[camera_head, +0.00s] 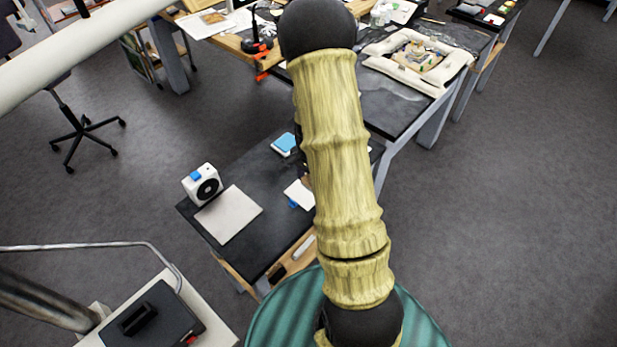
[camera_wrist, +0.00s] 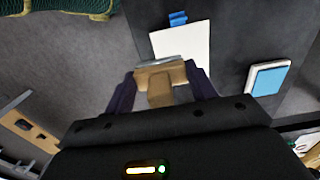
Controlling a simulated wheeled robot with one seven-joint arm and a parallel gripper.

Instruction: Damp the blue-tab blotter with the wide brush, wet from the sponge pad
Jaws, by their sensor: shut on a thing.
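My gripper (camera_wrist: 161,88) is shut on the wide brush (camera_wrist: 160,78), a tan wooden piece with a pale grey edge at its far end. The blotter (camera_wrist: 183,48) is a white sheet with a blue tab (camera_wrist: 178,18). In the wrist view the brush's pale edge lies at the blotter's near edge; I cannot tell whether they touch. The sponge pad (camera_wrist: 268,78), blue in a white tray, lies to the right. In the head view the blotter (camera_head: 298,191) and sponge pad (camera_head: 284,144) show left of my arm, which hides my gripper and the brush.
A dark table (camera_head: 262,175) carries these things. A white box with a black round front (camera_head: 203,184) and a larger pale sheet (camera_head: 229,214) are on its left part. Another workbench (camera_head: 395,105) with a cushioned tray (camera_head: 420,58) stands behind. Grey floor is open at right.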

